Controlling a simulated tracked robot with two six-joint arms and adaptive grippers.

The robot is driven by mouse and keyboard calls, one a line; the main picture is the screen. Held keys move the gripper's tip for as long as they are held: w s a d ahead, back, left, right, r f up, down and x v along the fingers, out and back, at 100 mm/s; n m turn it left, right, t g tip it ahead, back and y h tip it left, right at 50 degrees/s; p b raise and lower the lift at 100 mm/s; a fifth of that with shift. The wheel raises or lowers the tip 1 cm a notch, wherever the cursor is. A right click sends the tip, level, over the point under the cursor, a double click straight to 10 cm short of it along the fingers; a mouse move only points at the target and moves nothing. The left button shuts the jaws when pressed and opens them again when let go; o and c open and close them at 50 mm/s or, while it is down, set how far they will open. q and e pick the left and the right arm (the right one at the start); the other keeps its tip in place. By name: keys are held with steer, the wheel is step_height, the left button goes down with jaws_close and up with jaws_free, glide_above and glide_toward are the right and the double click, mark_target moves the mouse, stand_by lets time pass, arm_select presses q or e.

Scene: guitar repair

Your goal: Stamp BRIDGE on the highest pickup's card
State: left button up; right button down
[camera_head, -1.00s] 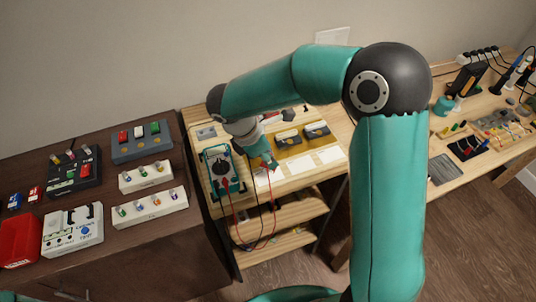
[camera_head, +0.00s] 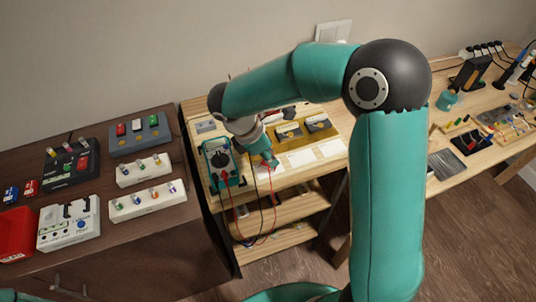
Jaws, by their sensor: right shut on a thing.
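Two dark pickups, a left one (camera_head: 288,132) and a right one (camera_head: 318,123), lie on a yellow mat (camera_head: 303,141) on the light wooden bench. White cards lie in a row in front: a left card (camera_head: 277,168), a middle card (camera_head: 302,158) and a right card (camera_head: 331,147). No print is readable on them. My right gripper (camera_head: 269,159) is low over the bench at the left card, partly covering it. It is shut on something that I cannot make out. My arm hides the mat's left part.
A teal multimeter (camera_head: 221,162) stands just left of my right gripper, its red and black leads hanging over the bench front. A dark cabinet (camera_head: 150,235) at left carries switch boxes and white racks (camera_head: 148,201). Tools crowd the right bench (camera_head: 480,160).

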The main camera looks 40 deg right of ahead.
steer(key=shift+f+b, duration=0.35)
steer(key=shift+f, duration=0.1)
stand_by(0.4)
steer(key=shift+f, duration=0.1)
stand_by(0.8)
step_height(320, 180, up, 7)
steer(key=p, duration=0.6)
stand_by(0.3)
stand_by(0.8)
